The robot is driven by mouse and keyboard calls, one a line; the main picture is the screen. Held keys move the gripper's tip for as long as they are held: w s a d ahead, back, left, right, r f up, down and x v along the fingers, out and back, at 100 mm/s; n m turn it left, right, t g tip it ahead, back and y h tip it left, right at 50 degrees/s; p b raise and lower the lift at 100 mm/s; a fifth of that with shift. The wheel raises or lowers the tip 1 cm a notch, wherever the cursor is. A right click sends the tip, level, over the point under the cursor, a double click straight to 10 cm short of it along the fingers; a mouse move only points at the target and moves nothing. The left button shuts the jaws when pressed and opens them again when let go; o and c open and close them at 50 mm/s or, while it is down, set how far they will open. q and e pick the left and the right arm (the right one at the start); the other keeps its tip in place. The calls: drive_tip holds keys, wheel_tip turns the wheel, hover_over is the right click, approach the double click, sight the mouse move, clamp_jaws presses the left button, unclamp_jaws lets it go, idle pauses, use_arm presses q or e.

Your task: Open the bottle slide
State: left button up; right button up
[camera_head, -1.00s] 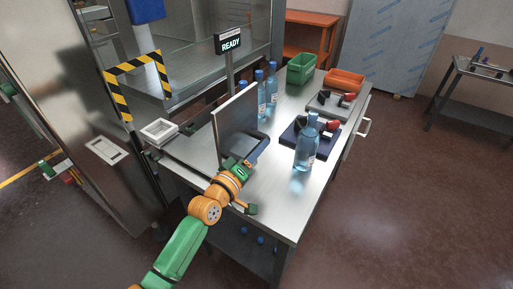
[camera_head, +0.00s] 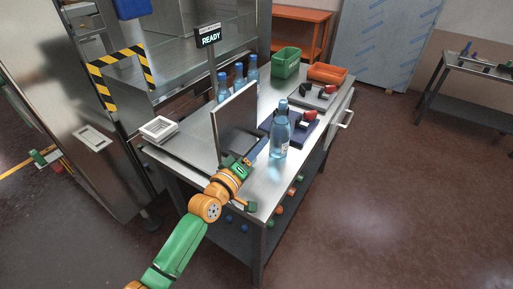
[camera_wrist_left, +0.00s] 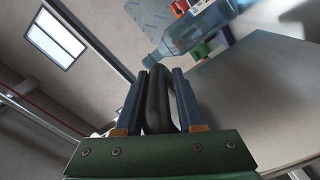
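The slide is an upright grey metal plate (camera_head: 236,120) across the near left part of the steel table. My left gripper (camera_head: 257,151) is at the plate's lower right side. In the left wrist view its two blue fingers (camera_wrist_left: 160,75) stand on either side of a black handle (camera_wrist_left: 158,105) and appear closed on it. Several blue bottles (camera_head: 239,77) stand behind the plate, partly hidden by it. One blue bottle (camera_head: 280,133) stands right of the plate, on the open table; it also shows in the left wrist view (camera_wrist_left: 198,28). My right gripper is not in view.
A sign reading READY (camera_head: 209,37) stands behind the plate. A dark blue tray (camera_head: 303,132), a grey tray (camera_head: 325,92), a green bin (camera_head: 286,62) and an orange bin (camera_head: 328,73) are on the table. A white tray (camera_head: 158,129) is at left.

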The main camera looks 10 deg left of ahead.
use_arm(q)
drive_tip(key=o, duration=0.3)
drive_tip(key=shift+r, duration=0.45)
drive_tip(key=shift+d+f, duration=0.1)
drive_tip(key=shift+d, duration=0.1)
drive_tip(key=shift+s+a+f, duration=0.1)
drive_tip(key=v, duration=0.7)
